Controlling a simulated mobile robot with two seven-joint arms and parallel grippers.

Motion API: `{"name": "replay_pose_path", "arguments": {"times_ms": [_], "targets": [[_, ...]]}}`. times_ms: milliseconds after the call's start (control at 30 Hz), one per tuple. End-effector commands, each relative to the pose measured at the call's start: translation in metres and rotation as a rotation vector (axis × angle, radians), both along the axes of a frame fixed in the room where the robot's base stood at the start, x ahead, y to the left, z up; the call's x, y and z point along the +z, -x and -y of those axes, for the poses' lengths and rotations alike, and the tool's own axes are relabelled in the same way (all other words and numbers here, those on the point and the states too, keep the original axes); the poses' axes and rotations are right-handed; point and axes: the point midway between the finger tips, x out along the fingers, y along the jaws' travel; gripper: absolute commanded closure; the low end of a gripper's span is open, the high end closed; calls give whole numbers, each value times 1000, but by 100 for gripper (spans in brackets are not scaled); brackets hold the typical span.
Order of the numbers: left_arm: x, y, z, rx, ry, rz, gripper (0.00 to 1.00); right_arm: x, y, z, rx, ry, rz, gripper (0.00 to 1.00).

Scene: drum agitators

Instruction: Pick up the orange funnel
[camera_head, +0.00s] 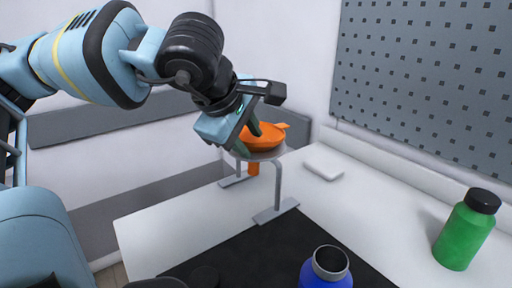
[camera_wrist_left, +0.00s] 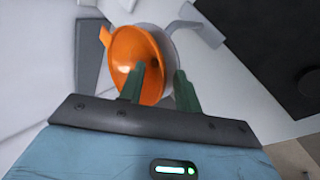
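The orange funnel (camera_head: 266,139) sits in the ring of a grey metal stand (camera_head: 277,185), its spout pointing down below the ring. My left gripper (camera_head: 248,137) is at the funnel's near left side, pointing down, with its dark green fingers apart. In the left wrist view the funnel (camera_wrist_left: 124,50) shows its open mouth. One finger of my left gripper (camera_wrist_left: 164,82) overlaps the mouth, and the other is beyond the rim, over the ring side. Whether either finger touches the funnel cannot be told. My right gripper is not in view.
A green bottle (camera_head: 465,236) with a black cap stands at the right. A blue bottle (camera_head: 327,272) with an open-looking dark top is at the front, near a black mat (camera_head: 270,250). A small white block (camera_head: 323,165) lies behind. A grey pegboard (camera_head: 430,75) rises at the back.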

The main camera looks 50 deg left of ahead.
Motion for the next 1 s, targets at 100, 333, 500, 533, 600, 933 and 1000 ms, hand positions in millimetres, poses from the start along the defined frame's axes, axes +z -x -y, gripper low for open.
{"name": "replay_pose_path", "arguments": {"times_ms": [100,333,500,533,600,933,1000], "targets": [[0,0,0,0,0,0,73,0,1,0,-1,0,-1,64],[0,0,0,0,0,0,100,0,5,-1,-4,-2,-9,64],[0,0,0,0,0,-1,100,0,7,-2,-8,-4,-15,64],[0,0,0,-1,1,-1,100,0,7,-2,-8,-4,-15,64],[0,0,0,-1,1,-2,100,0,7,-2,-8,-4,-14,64],[4,0,0,-1,1,-2,100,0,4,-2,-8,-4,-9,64],[11,0,0,0,1,0,100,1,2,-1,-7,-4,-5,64]]}}
